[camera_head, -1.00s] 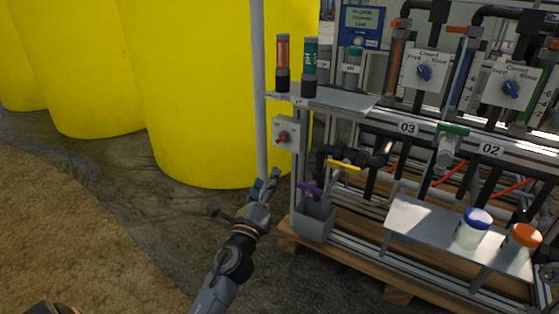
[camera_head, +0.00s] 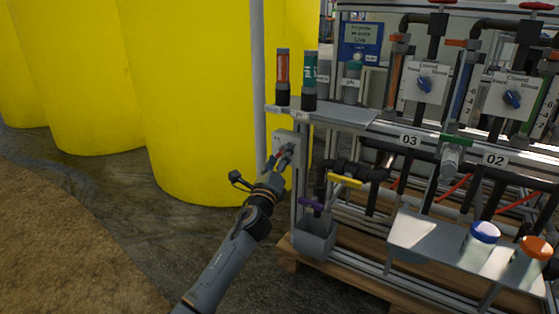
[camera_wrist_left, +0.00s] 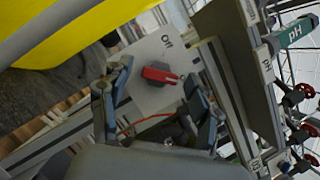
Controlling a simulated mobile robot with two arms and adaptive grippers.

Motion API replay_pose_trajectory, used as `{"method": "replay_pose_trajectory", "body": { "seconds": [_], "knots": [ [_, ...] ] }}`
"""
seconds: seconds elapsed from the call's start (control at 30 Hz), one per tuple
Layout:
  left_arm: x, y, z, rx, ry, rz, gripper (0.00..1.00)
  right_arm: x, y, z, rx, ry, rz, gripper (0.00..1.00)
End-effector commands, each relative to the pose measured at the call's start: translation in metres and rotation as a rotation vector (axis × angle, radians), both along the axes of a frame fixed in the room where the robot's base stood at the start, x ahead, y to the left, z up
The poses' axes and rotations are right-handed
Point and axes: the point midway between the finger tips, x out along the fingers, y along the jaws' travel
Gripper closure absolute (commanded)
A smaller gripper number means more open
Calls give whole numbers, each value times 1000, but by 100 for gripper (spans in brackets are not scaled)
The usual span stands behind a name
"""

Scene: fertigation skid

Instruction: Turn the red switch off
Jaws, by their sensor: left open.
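The red switch (camera_wrist_left: 160,75) sits on a light grey switch plate (camera_wrist_left: 150,95) fixed to the skid's left upright. In the left wrist view the switch lies between the two open fingers of my left gripper (camera_wrist_left: 160,98), just beyond their tips. I cannot tell whether a finger touches it. Lettering that looks like "Off" shows on the plate beside the switch. In the head view my left gripper (camera_head: 280,160) is in front of the switch plate (camera_head: 291,143) and hides most of the switch. My right gripper is not in view.
Big yellow tanks (camera_head: 190,90) stand behind and left. A grey bin (camera_head: 314,238) and a purple-handled valve (camera_head: 311,205) are below the plate. A yellow-handled valve (camera_head: 345,181) is to the right. A shelf (camera_head: 415,236) holds two jars. The floor at left is clear.

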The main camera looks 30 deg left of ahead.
Motion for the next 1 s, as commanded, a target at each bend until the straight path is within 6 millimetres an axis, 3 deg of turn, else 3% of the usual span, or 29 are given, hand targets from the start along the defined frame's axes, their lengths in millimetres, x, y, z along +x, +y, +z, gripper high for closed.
{"method": "replay_pose_trajectory", "body": {
  "seconds": [0.3,0.6,0.9,1.0],
  "knots": [
    [3,1,1,0,1,1,38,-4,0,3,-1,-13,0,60],
    [2,1,1,0,1,1,92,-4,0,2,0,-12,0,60],
    [2,1,3,-39,1,0,92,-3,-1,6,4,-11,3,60],
    [3,0,4,-86,2,0,92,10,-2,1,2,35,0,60]
  ]
}}
